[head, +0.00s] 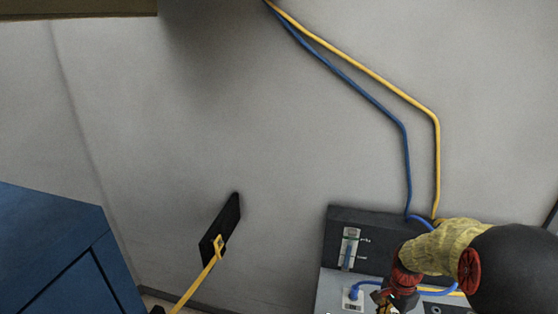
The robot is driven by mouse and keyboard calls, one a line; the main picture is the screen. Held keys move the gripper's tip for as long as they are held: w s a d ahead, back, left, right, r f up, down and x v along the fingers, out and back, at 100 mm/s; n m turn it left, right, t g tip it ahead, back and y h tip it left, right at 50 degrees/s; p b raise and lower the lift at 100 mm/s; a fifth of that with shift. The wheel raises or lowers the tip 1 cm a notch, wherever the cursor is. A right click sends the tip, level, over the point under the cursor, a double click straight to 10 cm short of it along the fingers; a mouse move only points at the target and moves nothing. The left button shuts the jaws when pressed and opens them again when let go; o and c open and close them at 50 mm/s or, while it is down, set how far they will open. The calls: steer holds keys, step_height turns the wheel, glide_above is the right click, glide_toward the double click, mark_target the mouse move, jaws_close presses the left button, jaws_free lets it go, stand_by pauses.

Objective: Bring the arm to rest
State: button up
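My arm enters at the lower right, with a dark rounded link, a yellow fabric sleeve and red joint rings. My gripper (385,299) is at its end, near the bottom edge in front of the dark equipment box (372,219). It is small, dark and cut by the frame edge, so its finger opening cannot be made out. No held object can be made out. A blue plug (354,292) sits in a white socket plate just left of the gripper, a small gap apart in the picture.
A blue cable (366,92) and a yellow cable (385,81) run down the grey wall behind my arm. A black wall plate (220,230) with a yellow cable is left of the box. A blue cabinet (55,245) stands at the left. The wall between is bare.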

steer(key=s+a+r+n+t+b, duration=0.2)
steer(key=s+a+r+n+t, duration=0.1)
steer(key=s+a+r+n, duration=0.4)
steer(key=s+a+r+n+t+b, duration=0.3)
steer(key=s+a+r+n, duration=0.4)
steer(key=s+r, duration=0.3)
step_height(320, 180, up, 5)
steer(key=shift+s+a+f, duration=0.2)
steer(key=shift+s+a, duration=0.2)
steer(key=shift+a, duration=0.1)
